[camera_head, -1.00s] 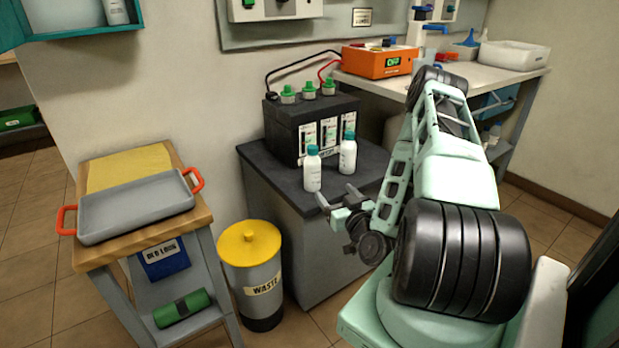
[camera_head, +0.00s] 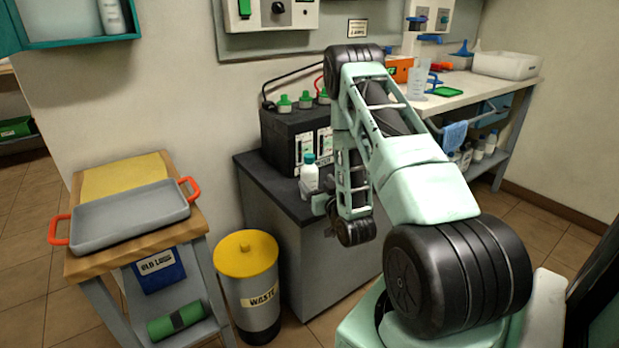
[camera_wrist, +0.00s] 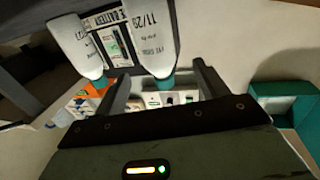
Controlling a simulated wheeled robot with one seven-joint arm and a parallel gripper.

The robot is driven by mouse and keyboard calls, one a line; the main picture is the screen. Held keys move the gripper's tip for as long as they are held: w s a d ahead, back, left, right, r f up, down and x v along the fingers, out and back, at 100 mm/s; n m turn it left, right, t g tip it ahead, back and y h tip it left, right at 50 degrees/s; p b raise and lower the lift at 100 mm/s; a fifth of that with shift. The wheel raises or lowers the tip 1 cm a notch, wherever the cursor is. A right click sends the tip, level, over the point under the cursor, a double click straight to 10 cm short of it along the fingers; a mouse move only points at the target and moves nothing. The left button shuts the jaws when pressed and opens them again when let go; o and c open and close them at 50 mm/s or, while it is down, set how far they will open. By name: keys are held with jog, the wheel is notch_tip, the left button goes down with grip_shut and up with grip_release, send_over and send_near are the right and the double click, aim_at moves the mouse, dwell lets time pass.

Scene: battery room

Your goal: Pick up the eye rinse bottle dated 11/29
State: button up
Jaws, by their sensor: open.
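The eye rinse bottle dated 11/29 (camera_wrist: 148,38) is white with a teal cap. In the wrist view, which looks upside down, its cap end lies between the spread fingers of my gripper (camera_wrist: 160,74), with no clear contact. A second white bottle (camera_wrist: 73,45) stands beside it, outside the fingers on the picture's left. In the head view one bottle (camera_head: 309,178) shows on the dark cabinet top, its date unreadable; my arm hides the other. My gripper (camera_head: 322,206) is open there, low beside that bottle and mostly hidden by my arm.
A black battery (camera_head: 285,135) stands close behind the bottles. The dark cabinet (camera_head: 265,205) has little free top. A yellow-lidded waste bin (camera_head: 247,290) and a cart with a grey tray (camera_head: 130,218) stand to the left.

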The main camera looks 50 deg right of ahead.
aim_at(313, 176)
jog(key=shift+x, duration=3.8)
jog(key=shift+s+d, duration=0.1)
jog(key=c, duration=1.2)
